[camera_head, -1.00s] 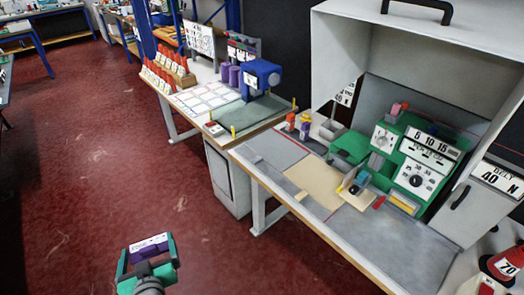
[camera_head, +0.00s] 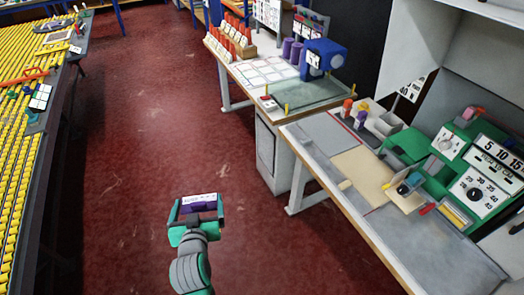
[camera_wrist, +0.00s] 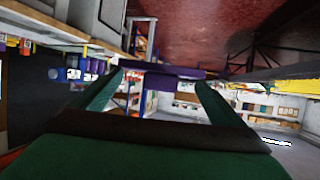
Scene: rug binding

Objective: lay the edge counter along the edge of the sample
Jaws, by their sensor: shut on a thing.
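My gripper (camera_head: 197,209) is shut on a purple block with a white marked strip, which looks like the edge counter (camera_head: 203,207). It holds the block in the air over the red floor, away from any bench. In the wrist view the purple block (camera_wrist: 160,69) spans between the two green fingers. A flat beige piece (camera_head: 350,165) lies on the near right bench, and a grey-green mat (camera_head: 308,94) lies before the blue machine on the far bench. I cannot tell which of these is the sample.
The near right bench (camera_head: 375,232) has a bare grey front. A green machine with dials (camera_head: 470,165) stands at its back. The far bench holds a blue machine (camera_head: 322,58) and orange pegs (camera_head: 230,38). Yellow rollers (camera_head: 40,125) run along the left. Red floor (camera_head: 140,130) lies clear between.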

